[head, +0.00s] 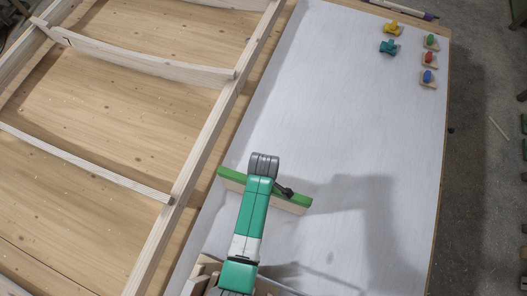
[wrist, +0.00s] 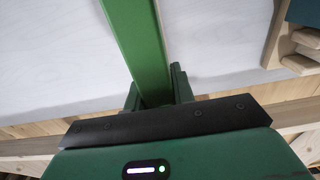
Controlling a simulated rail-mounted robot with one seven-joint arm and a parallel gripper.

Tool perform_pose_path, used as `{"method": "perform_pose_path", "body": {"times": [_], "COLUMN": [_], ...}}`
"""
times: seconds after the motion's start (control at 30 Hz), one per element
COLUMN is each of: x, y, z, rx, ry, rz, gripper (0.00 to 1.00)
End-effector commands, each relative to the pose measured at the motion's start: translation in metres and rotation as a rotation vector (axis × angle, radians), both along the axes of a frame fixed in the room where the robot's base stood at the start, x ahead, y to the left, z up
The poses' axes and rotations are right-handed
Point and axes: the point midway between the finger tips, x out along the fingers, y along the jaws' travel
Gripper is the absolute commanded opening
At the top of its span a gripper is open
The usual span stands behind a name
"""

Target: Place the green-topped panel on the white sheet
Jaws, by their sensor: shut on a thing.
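The green-topped panel (head: 293,201) is a narrow pale wooden board with a green upper edge. My gripper (wrist: 158,88) is shut on it, with a finger on each side of the green edge in the wrist view. In the head view the panel stands on edge, slightly tilted across the picture, over the near left part of the white sheet (head: 350,110). My arm covers the panel's middle. Whether its lower edge touches the sheet or hangs just above it, I cannot tell.
Small coloured pieces, including a yellow one (head: 392,27), a teal one (head: 389,47) and a blue one (head: 428,77), sit at the sheet's far right. A wooden frame (head: 203,150) with crossbars lies left. Wooden pieces (head: 203,275) stand at the near edge. The sheet's middle is clear.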

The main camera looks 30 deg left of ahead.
Motion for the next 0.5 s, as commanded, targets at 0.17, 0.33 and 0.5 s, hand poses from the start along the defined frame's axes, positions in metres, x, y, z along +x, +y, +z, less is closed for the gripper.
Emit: {"method": "perform_pose_path", "body": {"times": [0.17,0.33,0.5], "x": [0.0,0.0,0.0], "y": [-0.0001,0.0,-0.0001], "z": [-0.0034,-0.0026,-0.0023], "rx": [0.0,0.0,0.0], "ry": [0.0,0.0,0.0], "rz": [0.0,0.0,0.0], "gripper": [0.27,0.46,0.46]}}
